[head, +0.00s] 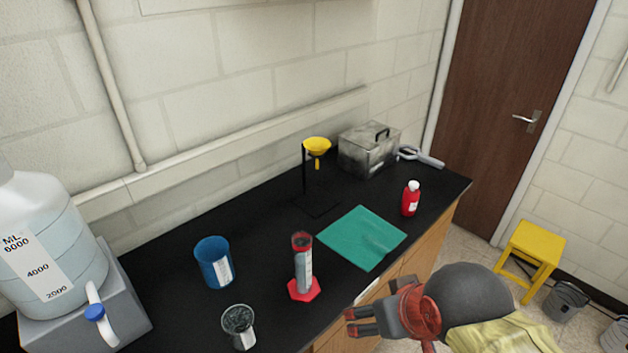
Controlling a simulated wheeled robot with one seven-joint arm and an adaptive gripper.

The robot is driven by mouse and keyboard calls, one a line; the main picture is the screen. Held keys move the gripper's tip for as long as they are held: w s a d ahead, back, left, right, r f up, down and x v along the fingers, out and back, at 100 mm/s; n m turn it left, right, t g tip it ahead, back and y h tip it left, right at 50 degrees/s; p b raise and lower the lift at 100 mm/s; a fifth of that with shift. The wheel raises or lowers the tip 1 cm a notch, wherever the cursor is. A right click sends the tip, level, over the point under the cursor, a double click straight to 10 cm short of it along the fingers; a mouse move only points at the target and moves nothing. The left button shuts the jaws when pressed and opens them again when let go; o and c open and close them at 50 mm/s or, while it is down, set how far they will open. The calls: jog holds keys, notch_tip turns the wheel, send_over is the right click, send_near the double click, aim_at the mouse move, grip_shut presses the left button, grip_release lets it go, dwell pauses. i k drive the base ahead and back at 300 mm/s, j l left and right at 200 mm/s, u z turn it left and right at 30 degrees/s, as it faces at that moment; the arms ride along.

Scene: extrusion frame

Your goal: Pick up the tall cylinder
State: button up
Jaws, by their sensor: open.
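The tall cylinder (304,267) stands upright on the black bench, a clear graduated cylinder with a red rim and a red hexagonal foot. It is near the front edge of the bench, left of the green mat. My gripper (352,322) is at the lower middle of the head view, to the right of and nearer than the cylinder. Its fingers point left, and it is open and empty. A visible gap in the picture lies between the fingers and the red foot. Nothing hides the cylinder.
A blue beaker (213,262) and a glass beaker (239,327) stand left of the cylinder. A green mat (361,237), red bottle (410,198), yellow funnel on a stand (316,145) and metal box (368,150) are to the right and behind. A large jug (45,250) stands left.

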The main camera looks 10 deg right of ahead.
aim_at(304, 288)
jog(key=u, duration=1.65)
jog(key=z, duration=1.35)
jog(key=j+z, duration=0.2)
jog(key=j, duration=0.15)
jog(key=k+j+z, duration=0.2)
jog(key=j, duration=0.15)
jog(key=j+z, duration=0.25)
jog(key=j, duration=0.15)
jog(key=k+j+z, duration=0.2)
jog(key=j, duration=0.15)
jog(key=j+z, duration=0.2)
jog(key=k+j, duration=0.05)
jog(key=j, duration=0.05)
